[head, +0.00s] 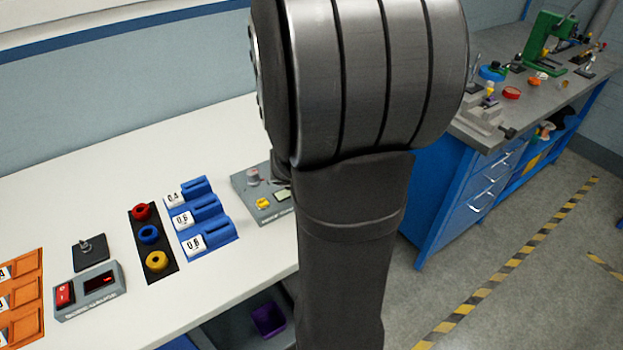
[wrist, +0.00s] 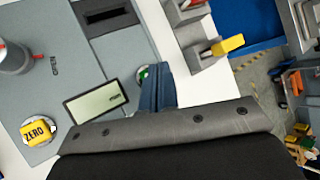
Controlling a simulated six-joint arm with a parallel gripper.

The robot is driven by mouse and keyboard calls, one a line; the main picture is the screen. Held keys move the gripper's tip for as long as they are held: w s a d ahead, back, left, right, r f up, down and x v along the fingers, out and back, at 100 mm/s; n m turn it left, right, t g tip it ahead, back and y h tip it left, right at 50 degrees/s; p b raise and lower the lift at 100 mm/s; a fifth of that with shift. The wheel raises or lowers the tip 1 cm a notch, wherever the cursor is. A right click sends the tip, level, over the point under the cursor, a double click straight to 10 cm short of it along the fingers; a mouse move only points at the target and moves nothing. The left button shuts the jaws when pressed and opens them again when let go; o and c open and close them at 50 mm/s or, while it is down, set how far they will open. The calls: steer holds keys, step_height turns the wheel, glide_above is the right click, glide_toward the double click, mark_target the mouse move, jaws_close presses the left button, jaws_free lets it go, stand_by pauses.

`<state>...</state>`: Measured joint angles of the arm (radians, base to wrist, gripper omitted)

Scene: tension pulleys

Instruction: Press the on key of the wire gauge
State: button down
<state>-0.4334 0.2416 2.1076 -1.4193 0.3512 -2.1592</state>
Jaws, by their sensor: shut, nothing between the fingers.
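The grey gauge (wrist: 70,55) fills the left of the wrist view. It has a yellow key marked ZERO (wrist: 37,131), a pale display (wrist: 95,103) and a small green key (wrist: 141,74) near its edge. My gripper (wrist: 154,72) has its blue-grey fingers together and empty, with the tips right beside the green key and partly covering it. Whether they touch it I cannot tell. In the head view this gauge (head: 272,213) stands on the bench, partly hidden by my arm, and my gripper is hidden there.
In the head view, blue holders (head: 205,220) with white tags, a black strip (head: 150,257) with coloured rings, and a second grey gauge box (head: 90,290) with a red switch stand to the left on the white bench (head: 190,310). A grey-topped workbench (head: 530,85) is at right.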

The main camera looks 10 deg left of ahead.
steer(key=shift+r, duration=2.5)
steer(key=shift+f, duration=0.15)
steer(key=shift+r, duration=2.05)
